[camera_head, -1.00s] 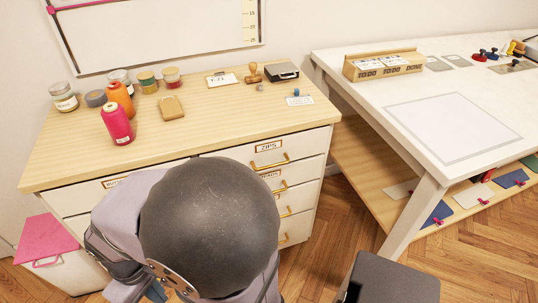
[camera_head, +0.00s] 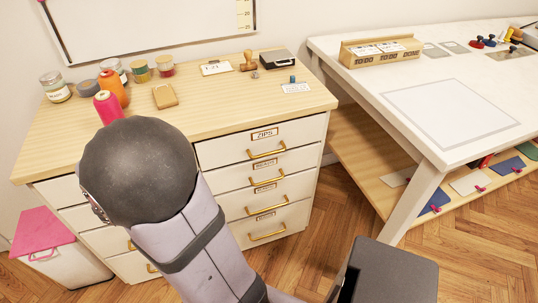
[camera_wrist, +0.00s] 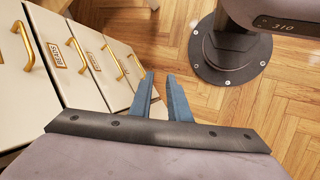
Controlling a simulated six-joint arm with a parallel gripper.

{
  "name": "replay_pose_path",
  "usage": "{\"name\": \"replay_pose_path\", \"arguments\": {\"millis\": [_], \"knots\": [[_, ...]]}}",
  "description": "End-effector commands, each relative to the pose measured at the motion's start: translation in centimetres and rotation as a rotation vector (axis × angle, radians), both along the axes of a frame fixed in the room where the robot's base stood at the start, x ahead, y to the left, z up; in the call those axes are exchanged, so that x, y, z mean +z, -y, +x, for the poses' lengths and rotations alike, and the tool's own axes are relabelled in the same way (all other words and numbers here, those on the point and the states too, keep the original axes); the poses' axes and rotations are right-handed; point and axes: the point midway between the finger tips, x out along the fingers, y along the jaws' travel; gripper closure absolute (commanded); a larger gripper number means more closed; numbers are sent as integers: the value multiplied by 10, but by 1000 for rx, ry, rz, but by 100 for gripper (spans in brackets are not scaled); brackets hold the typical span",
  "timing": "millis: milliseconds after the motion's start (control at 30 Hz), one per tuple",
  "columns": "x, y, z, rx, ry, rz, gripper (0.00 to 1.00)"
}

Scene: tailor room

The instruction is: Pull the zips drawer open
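The zips drawer (camera_head: 225,150) is the top drawer of the right-hand stack in the wooden-topped cabinet, seen in the head view. It looks shut, flush with the drawers below. Its ZIPS label (camera_head: 265,134) sits above a brass handle (camera_head: 267,151). In the wrist view, the leftmost brass handle (camera_wrist: 21,46) appears to be this one; its label is out of frame. My gripper (camera_wrist: 160,77) shows two blue fingers with a gap between them, open and empty. It points down past the drawer fronts, apart from the handles. In the head view my arm hides it.
Lower drawers with brass handles (camera_head: 265,181) lie beneath. Thread spools (camera_head: 107,107), jars and a stamp stand on the cabinet top (camera_head: 205,113). A white table (camera_head: 450,65) with a lower shelf stands right. A pink-lidded bin (camera_head: 42,236) is at left. Floor before the drawers is free.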

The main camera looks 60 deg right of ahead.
Motion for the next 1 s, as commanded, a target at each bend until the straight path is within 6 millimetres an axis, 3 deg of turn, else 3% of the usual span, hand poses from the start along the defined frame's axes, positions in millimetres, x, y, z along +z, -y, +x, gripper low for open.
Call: {"name": "replay_pose_path", "arguments": {"millis": [33, 200, 300, 400, 600, 1000], "knots": [[-3, 27, -5, -4, -57, -70, 84], [10, 120, -14, 19, -218, -334, 84], [21, 166, -14, 45, -286, -477, 84], [30, 200, -11, 72, -328, -591, 84], [40, 236, -4, 113, -364, -722, 84], [43, 249, -3, 127, -370, -761, 84]]}}
